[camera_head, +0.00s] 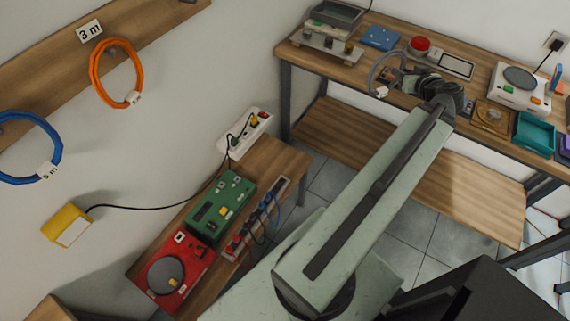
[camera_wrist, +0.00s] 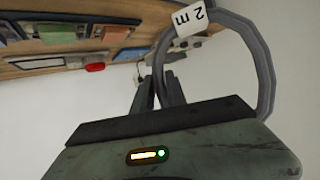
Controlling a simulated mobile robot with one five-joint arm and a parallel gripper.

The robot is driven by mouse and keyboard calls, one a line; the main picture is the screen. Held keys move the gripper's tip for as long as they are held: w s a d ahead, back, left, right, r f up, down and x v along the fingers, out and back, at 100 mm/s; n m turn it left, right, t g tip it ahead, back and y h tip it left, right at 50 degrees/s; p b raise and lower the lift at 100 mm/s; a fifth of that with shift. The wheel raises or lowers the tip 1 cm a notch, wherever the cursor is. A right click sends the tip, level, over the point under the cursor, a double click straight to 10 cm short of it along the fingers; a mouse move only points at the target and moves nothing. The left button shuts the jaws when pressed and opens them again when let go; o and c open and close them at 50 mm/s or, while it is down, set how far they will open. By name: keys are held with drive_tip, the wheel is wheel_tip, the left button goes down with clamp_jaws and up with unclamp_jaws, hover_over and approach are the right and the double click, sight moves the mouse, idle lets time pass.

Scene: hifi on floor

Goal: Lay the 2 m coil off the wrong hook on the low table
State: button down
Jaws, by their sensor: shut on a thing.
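My gripper (camera_head: 392,77) is shut on a grey coil (camera_head: 375,72). In the wrist view my gripper's fingers (camera_wrist: 158,82) are closed together, and the coil (camera_wrist: 266,75) loops to their right. Its white tag (camera_wrist: 189,20) reads "2 m", upside down. In the head view the coil is held in front of the high workbench, clear of the wall hooks. The low table (camera_head: 277,160) stands below the wall board, left of my arm. Its top end is bare wood.
An orange coil (camera_head: 92,72) hangs under a "3 m" label (camera_head: 90,30); a blue coil (camera_head: 58,153) hangs left. The workbench (camera_head: 350,75) holds several devices.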

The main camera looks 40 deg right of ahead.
drive_tip(key=w+a+f+n+t+y+b, duration=0.1)
drive_tip(key=w+a+f+n+y+b, duration=0.15)
drive_tip(key=w+a+f+b, duration=0.6)
drive_tip(key=w+a+f+n+t+y+b, duration=0.1)
drive_tip(key=w+a+f+n+y+b, duration=0.2)
drive_tip(key=w+f+b, duration=1.15)
drive_tip(key=w+a+f+n+y+b, duration=0.1)
drive_tip(key=w+a+f+y+b, duration=0.2)
drive_tip(key=w+a+f+b, duration=0.8)
drive_tip(key=s+d+f+b, duration=0.1)
drive_tip(key=f+b, duration=0.2)
drive_tip(key=f, duration=0.1)
drive_tip(key=d+f+b, duration=0.1)
drive_tip(key=f+b, duration=0.2)
drive_tip(key=f, duration=0.1)
drive_tip(key=s+d+f+b, duration=0.1)
drive_tip(key=f+b, duration=0.2)
drive_tip(key=f, duration=0.1)
drive_tip(key=shift+s+d+f, duration=0.2)
drive_tip(key=shift+s+d, duration=0.05)
drive_tip(key=shift+s, duration=0.1)
drive_tip(key=shift+r+p, duration=0.25)
drive_tip(key=shift+p, duration=0.05)
drive_tip(key=c, duration=1.8)
unclamp_jaws()
drive_tip(key=shift+f, duration=0.15)
drive_tip(key=o, duration=0.5)
drive_tip(key=shift+c, duration=0.2)
